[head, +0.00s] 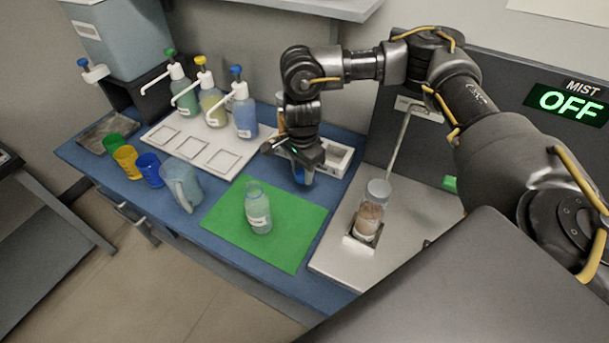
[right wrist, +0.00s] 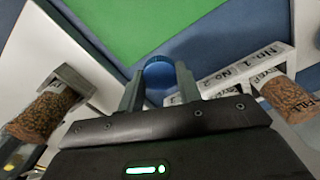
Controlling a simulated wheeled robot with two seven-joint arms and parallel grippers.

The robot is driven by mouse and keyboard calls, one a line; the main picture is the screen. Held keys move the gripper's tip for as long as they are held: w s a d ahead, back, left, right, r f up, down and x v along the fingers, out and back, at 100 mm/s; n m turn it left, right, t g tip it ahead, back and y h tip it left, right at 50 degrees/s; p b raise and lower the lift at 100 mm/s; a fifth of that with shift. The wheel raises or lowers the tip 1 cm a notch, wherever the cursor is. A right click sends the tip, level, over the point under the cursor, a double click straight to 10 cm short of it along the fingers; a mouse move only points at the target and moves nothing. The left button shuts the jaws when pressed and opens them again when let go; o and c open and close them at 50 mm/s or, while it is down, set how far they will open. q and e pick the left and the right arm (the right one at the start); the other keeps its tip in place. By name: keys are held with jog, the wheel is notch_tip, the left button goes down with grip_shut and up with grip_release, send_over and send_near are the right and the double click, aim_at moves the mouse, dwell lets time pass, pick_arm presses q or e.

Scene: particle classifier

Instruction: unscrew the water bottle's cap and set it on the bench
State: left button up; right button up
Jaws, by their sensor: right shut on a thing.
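The clear water bottle (head: 258,212) stands upright on the green mat (head: 292,250) in the head view. Its neck looks open, with no cap on it. My right gripper (head: 302,172) is behind and to the right of the bottle, low over the blue bench (head: 333,195) near the mat's far right edge. In the right wrist view its fingers (right wrist: 160,88) are shut on a round blue cap (right wrist: 160,70). Whether the cap touches the bench cannot be told. My left gripper is not in view.
A white rack (head: 340,160) stands just behind the right gripper. A jar with brown filling (head: 368,218) stands to the right. Pump bottles (head: 245,117) stand on a white tray (head: 165,138). Colored cups (head: 127,162) and a clear pitcher (head: 181,186) are at left.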

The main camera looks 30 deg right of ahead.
jog(key=w+d+f, duration=0.1)
jog(key=f, duration=0.1)
jog(key=w+f, duration=0.1)
jog(key=w+d+f, duration=0.1)
jog(key=w+f, duration=0.1)
jog(key=shift+w+d+f, duration=0.1)
jog(key=shift+d+f, duration=0.2)
jog(key=shift+d, duration=0.05)
jog(key=shift+w+d+f, duration=0.1)
jog(key=shift+f, duration=0.85)
jog(key=shift+w+d+f, duration=0.1)
jog(key=shift+f, duration=0.8)
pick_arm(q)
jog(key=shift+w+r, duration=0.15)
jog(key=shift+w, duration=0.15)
pick_arm(e)
jog(key=shift+f, duration=0.15)
jog(key=o, duration=1.1)
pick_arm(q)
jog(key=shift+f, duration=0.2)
